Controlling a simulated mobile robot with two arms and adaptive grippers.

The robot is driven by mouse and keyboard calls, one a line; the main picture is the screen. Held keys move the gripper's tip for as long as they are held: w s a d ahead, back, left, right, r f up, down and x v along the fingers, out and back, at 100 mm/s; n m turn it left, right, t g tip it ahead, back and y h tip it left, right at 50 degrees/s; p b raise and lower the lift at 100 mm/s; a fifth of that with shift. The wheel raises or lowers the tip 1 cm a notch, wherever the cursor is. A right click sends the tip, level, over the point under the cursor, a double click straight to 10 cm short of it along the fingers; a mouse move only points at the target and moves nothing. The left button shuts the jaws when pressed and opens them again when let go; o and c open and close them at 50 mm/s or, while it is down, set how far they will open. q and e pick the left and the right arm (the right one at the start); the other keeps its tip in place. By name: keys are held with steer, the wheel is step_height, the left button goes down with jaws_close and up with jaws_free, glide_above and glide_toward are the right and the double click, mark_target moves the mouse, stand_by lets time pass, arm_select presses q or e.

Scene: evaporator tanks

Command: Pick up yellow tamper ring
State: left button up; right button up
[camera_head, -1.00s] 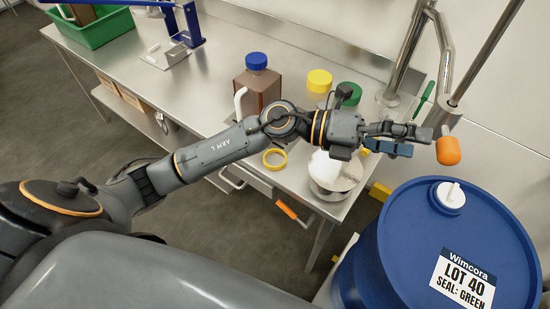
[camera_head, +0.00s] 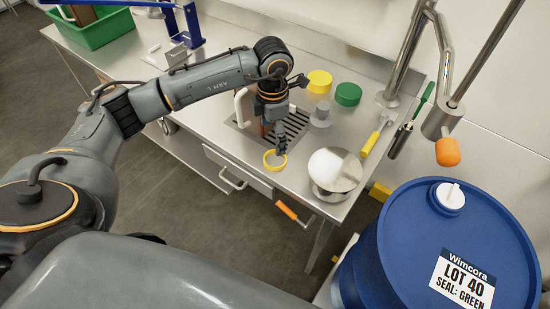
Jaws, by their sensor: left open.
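The yellow tamper ring (camera_head: 269,165) lies flat near the front edge of the steel bench, beside a slotted drain grate. My left gripper (camera_head: 280,148) points down at the ring's far right side, with its fingertips very close to the rim. It is open. I cannot tell whether the fingers touch or straddle the ring. My right gripper is not in view.
My left arm mostly hides the brown jug; its pale handle (camera_head: 239,106) shows. A yellow cap (camera_head: 319,81), green cap (camera_head: 348,94) and grey weight-like piece (camera_head: 320,115) stand behind. A round metal dish (camera_head: 335,170) is to the right, before a blue drum (camera_head: 418,235).

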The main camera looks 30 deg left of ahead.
mark_target(275, 161)
arm_select(q)
steer(key=f, duration=0.6)
steer(key=f+p, duration=0.1)
steer(key=f, duration=0.1)
steer(key=shift+w+d+f, duration=0.2)
steer(key=shift+w+f, duration=0.05)
steer(key=shift+f, duration=0.15)
steer(key=c, duration=0.8)
